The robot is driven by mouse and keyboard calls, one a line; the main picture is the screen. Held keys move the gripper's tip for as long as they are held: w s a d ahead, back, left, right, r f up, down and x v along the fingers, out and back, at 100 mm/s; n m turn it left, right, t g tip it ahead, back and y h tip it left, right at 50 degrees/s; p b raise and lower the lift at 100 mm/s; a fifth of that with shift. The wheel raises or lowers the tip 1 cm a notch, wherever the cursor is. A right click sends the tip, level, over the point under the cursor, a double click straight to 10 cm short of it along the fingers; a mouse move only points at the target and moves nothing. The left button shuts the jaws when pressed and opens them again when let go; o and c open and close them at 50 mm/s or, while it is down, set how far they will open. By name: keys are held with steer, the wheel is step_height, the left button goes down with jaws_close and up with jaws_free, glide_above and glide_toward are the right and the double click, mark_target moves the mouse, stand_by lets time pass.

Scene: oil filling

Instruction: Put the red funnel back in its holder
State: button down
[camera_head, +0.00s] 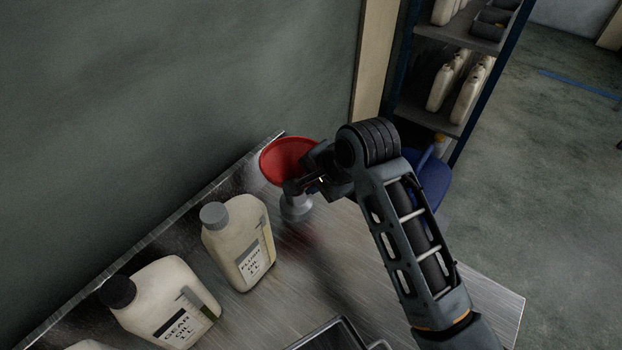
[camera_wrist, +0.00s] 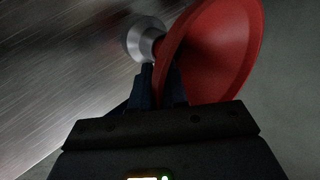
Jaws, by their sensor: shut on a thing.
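The red funnel (camera_head: 288,158) is at the far end of the metal table, its wide mouth tilted to one side. My gripper (camera_head: 308,182) is shut on the red funnel, near its narrow part. In the wrist view, the funnel (camera_wrist: 222,50) fills the upper right, beyond my gripper fingers (camera_wrist: 160,82). The grey round holder (camera_head: 296,208) stands on the table just below the funnel. In the wrist view, the holder (camera_wrist: 138,40) is at the funnel's narrow end. I cannot tell whether the spout is inside the holder or only beside it.
A cream flush oil bottle (camera_head: 240,243) with a grey cap stands left of the holder. A cream gear oil bottle (camera_head: 168,300) with a black cap is nearer. A dark tray (camera_head: 335,335) sits at the front. A wall borders the table; a shelf (camera_head: 455,40) stands behind.

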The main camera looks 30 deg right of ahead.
steer(key=shift+f, duration=0.15)
steer(key=shift+f, duration=0.3)
steer(key=shift+f, duration=0.4)
stand_by(0.3)
steer(key=c, duration=1.1)
jaws_free()
steer(key=v, duration=0.8)
steer(key=shift+b, duration=0.4)
